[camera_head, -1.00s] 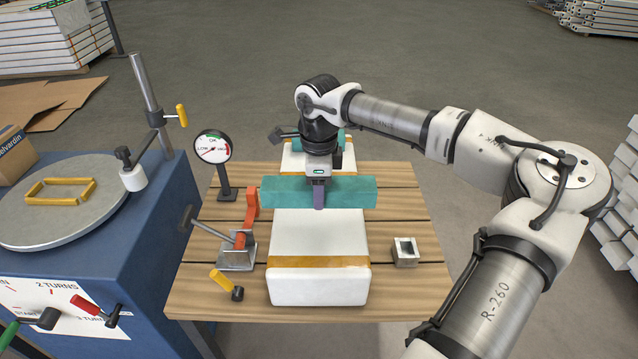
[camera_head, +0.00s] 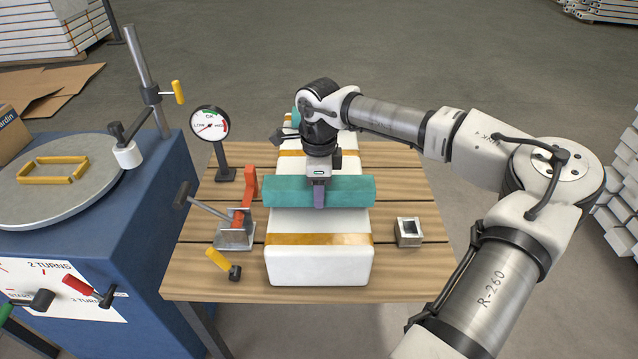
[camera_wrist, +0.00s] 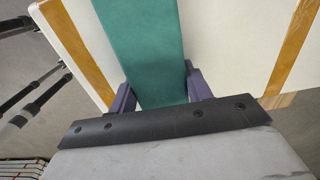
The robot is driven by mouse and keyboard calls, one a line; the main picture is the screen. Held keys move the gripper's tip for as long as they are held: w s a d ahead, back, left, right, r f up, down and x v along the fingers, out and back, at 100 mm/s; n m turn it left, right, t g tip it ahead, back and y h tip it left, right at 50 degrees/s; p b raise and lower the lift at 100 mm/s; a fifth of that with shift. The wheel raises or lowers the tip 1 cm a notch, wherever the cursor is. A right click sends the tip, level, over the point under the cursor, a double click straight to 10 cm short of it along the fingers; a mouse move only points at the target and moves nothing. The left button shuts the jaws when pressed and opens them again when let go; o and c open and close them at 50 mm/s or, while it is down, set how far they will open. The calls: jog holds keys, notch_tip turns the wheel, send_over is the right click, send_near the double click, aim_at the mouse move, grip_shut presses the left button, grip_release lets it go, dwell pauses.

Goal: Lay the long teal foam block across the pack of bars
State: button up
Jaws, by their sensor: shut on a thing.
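The long teal foam block (camera_head: 350,191) lies crosswise over the middle of the pack of white bars (camera_head: 320,265), its ends extending to about the pack's sides. My gripper (camera_head: 319,196) is shut on it from above. The wrist view shows the teal block (camera_wrist: 148,50) between the two purple fingers, with the pack (camera_wrist: 238,45) beneath. The block looks level. I cannot tell whether its underside touches the pack. Another teal piece (camera_head: 295,118) shows at the pack's far end, mostly hidden behind my arm.
A red-handled clamp (camera_head: 238,228), a yellow-handled part (camera_head: 222,262) and a dial gauge (camera_head: 210,125) stand left of the pack on the wooden table (camera_head: 410,275). A small metal block (camera_head: 408,232) sits right. A blue turntable machine (camera_head: 110,210) stands at left.

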jog(key=shift+f+b, duration=0.5)
jog(key=shift+f, duration=0.1)
dwell(0.3)
jog(key=o, duration=1)
jog(key=shift+r, duration=0.15)
